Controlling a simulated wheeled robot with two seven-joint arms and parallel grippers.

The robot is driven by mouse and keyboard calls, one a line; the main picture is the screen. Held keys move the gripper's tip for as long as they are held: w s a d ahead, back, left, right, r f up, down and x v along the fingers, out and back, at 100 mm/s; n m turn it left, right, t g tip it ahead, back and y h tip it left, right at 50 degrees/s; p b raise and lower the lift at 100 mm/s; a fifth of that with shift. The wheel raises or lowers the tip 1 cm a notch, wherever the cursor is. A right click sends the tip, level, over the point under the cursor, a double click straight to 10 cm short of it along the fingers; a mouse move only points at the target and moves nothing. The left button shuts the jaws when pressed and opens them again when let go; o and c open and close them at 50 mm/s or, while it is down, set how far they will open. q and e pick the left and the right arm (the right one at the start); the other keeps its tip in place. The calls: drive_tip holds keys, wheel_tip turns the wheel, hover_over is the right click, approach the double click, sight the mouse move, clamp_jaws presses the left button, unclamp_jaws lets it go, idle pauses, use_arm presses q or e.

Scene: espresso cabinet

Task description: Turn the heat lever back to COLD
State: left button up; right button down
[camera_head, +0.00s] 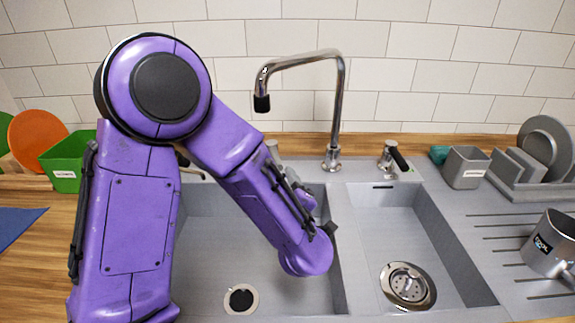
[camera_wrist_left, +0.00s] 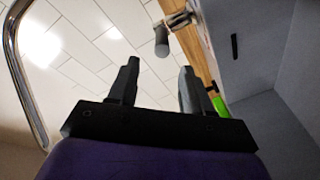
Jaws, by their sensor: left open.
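A metal lever with a dark grip (camera_wrist_left: 162,40) shows in the left wrist view, beyond my fingertips and apart from them. Part of a metal lever (camera_head: 190,170) shows at the left of the sink in the head view, mostly hidden behind my purple arm. Another lever with a black grip (camera_head: 396,157) stands right of the tap (camera_head: 333,150). I see no HOT or COLD marking on either. My left gripper (camera_wrist_left: 157,78) is open and empty, its two black fingers apart. In the head view my wrist hides most of it, over the sink divider.
The left basin (camera_head: 215,230) and right basin (camera_head: 400,220) lie below. A green bin (camera_head: 62,165) and orange plate (camera_head: 35,138) stand at the left. A grey holder (camera_head: 466,167), dish rack (camera_head: 520,170) and metal pitcher (camera_head: 550,243) are at the right.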

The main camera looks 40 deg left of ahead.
sight(276, 161)
use_arm(q)
drive_tip(key=p+x, duration=0.2)
drive_tip(key=x, duration=0.8)
drive_tip(key=shift+f, duration=0.15)
drive_tip(key=shift+w+a, duration=0.3)
drive_tip(key=shift+a, duration=0.05)
clamp_jaws()
